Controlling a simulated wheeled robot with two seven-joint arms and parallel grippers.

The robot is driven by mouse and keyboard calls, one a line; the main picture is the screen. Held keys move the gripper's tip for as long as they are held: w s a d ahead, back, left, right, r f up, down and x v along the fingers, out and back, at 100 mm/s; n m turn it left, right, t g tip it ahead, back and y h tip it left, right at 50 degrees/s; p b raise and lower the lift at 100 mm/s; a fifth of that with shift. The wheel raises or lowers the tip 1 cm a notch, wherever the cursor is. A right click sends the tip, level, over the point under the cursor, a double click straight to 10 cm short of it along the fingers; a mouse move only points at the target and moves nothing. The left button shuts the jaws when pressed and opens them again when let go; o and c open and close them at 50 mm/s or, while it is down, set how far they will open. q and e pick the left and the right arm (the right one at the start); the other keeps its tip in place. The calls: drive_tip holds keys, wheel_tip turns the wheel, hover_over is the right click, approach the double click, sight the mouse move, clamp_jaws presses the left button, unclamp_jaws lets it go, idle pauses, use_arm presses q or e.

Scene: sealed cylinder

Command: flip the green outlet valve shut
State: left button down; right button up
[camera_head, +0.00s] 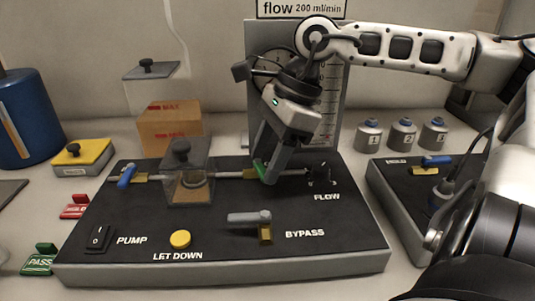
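The green outlet valve handle (259,169) shows in the head view on the pipe of the black panel, right of the clear box. My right gripper (268,170) reaches down from above with its fingertips at the green handle. The fingers cover much of the handle, so its exact angle is hard to tell. Whether the fingers grip it or only touch it I cannot tell. My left gripper is not in view.
The panel holds a blue-handled valve (127,175), a clear box (189,183), a FLOW knob (320,174), a grey BYPASS lever (249,217) and a yellow LET DOWN button (180,239). A gauge board (333,110) stands behind my gripper. Numbered canisters (403,134) stand at right.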

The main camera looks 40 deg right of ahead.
drive_tip(key=shift+f+m+b, duration=0.25)
drive_tip(key=shift+m+b, duration=0.15)
drive_tip(key=shift+b, duration=0.45)
drive_tip(key=shift+a+m+t+b, duration=0.15)
drive_tip(key=shift+m+t+b, duration=0.25)
drive_tip(key=shift+m+b, duration=0.1)
drive_tip(key=shift+a+m+h+b, duration=0.1)
drive_tip(key=shift+m+h+b, duration=0.2)
drive_tip(key=shift+b, duration=0.05)
drive_tip(key=shift+r+m, duration=0.25)
drive_tip(key=shift+m, duration=0.15)
drive_tip(key=o, duration=1)
use_arm(q)
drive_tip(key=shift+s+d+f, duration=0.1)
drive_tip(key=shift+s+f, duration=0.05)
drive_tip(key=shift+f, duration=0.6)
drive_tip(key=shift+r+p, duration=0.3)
drive_tip(key=shift+p, duration=0.7)
use_arm(e)
drive_tip(key=shift+s+v, duration=0.1)
drive_tip(key=shift+v, duration=3.9)
drive_tip(key=shift+s+v, duration=0.15)
drive_tip(key=shift+v, duration=3.85)
